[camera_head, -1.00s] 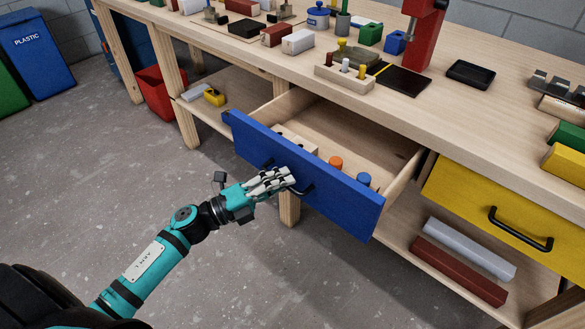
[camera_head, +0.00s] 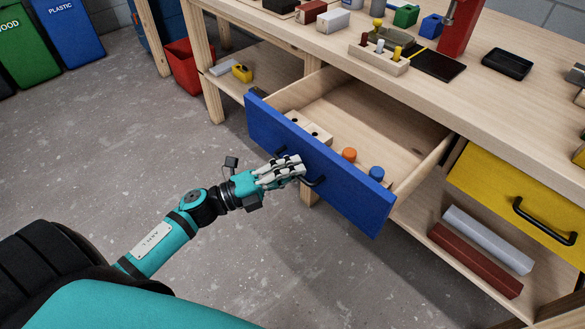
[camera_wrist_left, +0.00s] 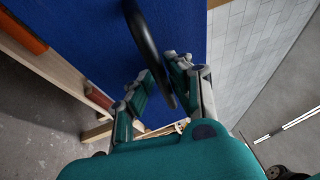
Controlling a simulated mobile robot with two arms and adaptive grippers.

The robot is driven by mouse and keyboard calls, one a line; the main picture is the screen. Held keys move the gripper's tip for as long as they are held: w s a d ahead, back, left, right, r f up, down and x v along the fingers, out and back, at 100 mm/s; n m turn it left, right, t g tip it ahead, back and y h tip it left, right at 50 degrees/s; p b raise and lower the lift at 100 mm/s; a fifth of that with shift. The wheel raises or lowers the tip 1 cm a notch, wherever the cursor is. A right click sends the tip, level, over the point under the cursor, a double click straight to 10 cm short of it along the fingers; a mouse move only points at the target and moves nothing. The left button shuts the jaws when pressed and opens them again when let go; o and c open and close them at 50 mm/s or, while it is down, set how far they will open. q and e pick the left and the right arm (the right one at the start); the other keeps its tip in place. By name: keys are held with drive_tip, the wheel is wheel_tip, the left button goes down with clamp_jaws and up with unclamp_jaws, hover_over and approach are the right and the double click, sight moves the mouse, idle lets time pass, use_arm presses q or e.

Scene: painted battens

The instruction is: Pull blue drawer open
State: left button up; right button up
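The blue drawer (camera_head: 338,178) is pulled well out of the workbench, its wooden inside showing from above. My left gripper (camera_head: 298,168) is at this handle, in front of the drawer face. In the left wrist view its two fingers (camera_wrist_left: 163,75) lie close on both sides of the black bar, shut on it. The fingertips partly hide the handle in the head view. My right gripper is not in view.
Inside the drawer are a pale holed block (camera_head: 308,128), an orange knob (camera_head: 349,155) and a blue knob (camera_head: 376,173). A closed yellow drawer (camera_head: 500,190) is at right. A red bin (camera_head: 187,68) stands at left. The floor before the drawer is clear.

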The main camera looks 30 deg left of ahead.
use_arm(q)
drive_tip(key=shift+o, duration=1.2)
drive_tip(key=shift+r, duration=0.1)
drive_tip(key=v, duration=1.2)
